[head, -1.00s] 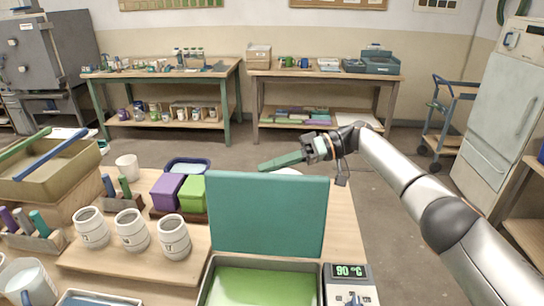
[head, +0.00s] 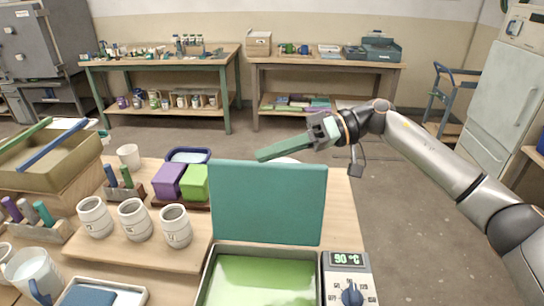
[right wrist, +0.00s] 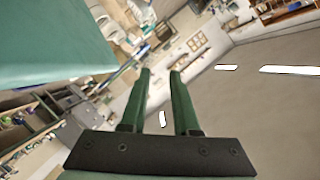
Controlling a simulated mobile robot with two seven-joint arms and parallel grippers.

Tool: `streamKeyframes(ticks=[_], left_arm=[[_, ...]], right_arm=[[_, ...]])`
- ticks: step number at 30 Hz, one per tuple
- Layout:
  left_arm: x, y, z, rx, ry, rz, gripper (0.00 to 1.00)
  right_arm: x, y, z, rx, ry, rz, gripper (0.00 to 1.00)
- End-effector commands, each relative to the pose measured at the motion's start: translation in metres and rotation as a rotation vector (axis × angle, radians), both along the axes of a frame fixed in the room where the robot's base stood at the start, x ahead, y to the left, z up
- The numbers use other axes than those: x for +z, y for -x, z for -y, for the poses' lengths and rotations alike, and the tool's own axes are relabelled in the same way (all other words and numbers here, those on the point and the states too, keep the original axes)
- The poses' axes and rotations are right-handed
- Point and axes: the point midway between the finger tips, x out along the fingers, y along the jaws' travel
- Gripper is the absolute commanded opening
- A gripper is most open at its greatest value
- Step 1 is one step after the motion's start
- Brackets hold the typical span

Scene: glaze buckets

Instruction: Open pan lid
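The pan (head: 205,285) is a metal-rimmed rectangular tray with green liquid at the front centre of the table. Its teal lid (head: 268,205) stands up, nearly upright, along the pan's back edge, and the pan is open. My right gripper (head: 262,155) is behind and above the lid's top edge in the head view, apart from it as far as I can tell. In the right wrist view its two green fingers (right wrist: 160,72) are apart with nothing between them. The lid (right wrist: 50,40) fills the upper left there. My left gripper is not in view.
A control box (head: 348,280) reading 90 °C stands right of the pan. Three white mugs (head: 136,220), purple (head: 168,181) and green (head: 196,184) blocks and a blue-rimmed dish (head: 190,155) stand to the left. The floor to the right is clear.

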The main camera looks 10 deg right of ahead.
Motion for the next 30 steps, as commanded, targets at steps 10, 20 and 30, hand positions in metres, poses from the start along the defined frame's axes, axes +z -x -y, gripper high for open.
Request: streamKeyframes(ticks=[10,20,30], left_arm=[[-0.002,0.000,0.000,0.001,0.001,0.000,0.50],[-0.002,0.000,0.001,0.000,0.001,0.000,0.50],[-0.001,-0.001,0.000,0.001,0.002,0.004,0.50]], right_arm=[[0.017,0.038,-0.007,0.001,0.001,0.002,0.30],[0.021,0.045,-0.008,-0.001,-0.001,-0.001,0.30],[0.021,0.045,-0.008,-0.001,-0.001,0.000,0.30]])
